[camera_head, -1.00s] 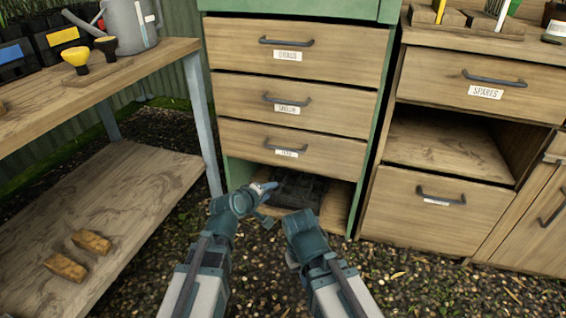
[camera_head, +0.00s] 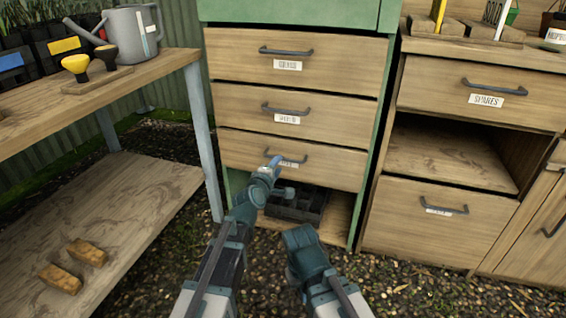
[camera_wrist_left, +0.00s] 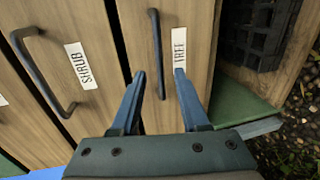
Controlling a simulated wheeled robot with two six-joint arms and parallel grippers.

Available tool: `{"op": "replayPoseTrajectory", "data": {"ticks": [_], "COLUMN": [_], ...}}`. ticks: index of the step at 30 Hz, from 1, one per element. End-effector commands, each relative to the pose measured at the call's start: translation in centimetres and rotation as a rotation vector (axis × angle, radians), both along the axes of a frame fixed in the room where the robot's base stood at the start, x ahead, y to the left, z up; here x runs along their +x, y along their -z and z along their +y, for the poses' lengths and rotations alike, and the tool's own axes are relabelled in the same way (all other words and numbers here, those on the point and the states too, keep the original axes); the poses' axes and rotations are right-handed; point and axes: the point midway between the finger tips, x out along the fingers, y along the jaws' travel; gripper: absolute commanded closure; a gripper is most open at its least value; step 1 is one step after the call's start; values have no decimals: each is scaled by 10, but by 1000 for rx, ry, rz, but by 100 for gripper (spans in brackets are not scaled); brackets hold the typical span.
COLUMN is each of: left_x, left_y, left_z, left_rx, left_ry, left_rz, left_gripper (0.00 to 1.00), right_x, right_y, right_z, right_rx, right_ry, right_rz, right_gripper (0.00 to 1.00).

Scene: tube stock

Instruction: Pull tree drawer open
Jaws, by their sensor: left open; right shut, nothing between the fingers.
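The tree drawer (camera_head: 235,150) is the lowest of three wooden drawers in the green cabinet, and it is closed. Its dark bar handle (camera_head: 298,160) is partly hidden by my left gripper (camera_head: 272,163) in the head view. In the left wrist view, the TREE label (camera_wrist_left: 179,44) is readable and the handle (camera_wrist_left: 156,45) runs between the open fingers of my left gripper (camera_wrist_left: 162,82). Whether the fingertips reach past the handle is hard to tell. My right gripper (camera_head: 300,242) is lower, shut and empty, away from the drawer; its fingertips are hard to see.
The shrub drawer (camera_wrist_left: 95,30) with its own handle is directly above. A black tray (camera_head: 300,205) sits in the open bay below. A wooden bench (camera_head: 150,80) stands left, and another cabinet (camera_head: 430,205) stands right. Gravel ground lies in front.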

Motion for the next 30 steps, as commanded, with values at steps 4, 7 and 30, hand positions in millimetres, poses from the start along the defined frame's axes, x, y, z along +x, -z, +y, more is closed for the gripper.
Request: {"op": "replayPoseTrajectory", "data": {"ticks": [4,7,30], "left_x": [30,42,57], "left_y": [7,10,12], "left_z": [-9,-13,-19], "left_rx": [1,0,1], "left_ry": [0,0,0], "left_rz": [0,0,1], "left_gripper": [55,55,91], "right_x": [0,0,0], "right_y": [7,9,12], "right_z": [0,0,0], "right_rx": [0,0,0], "right_ry": [0,0,0], "right_rz": [0,0,0], "right_gripper": [100,100,100]}}
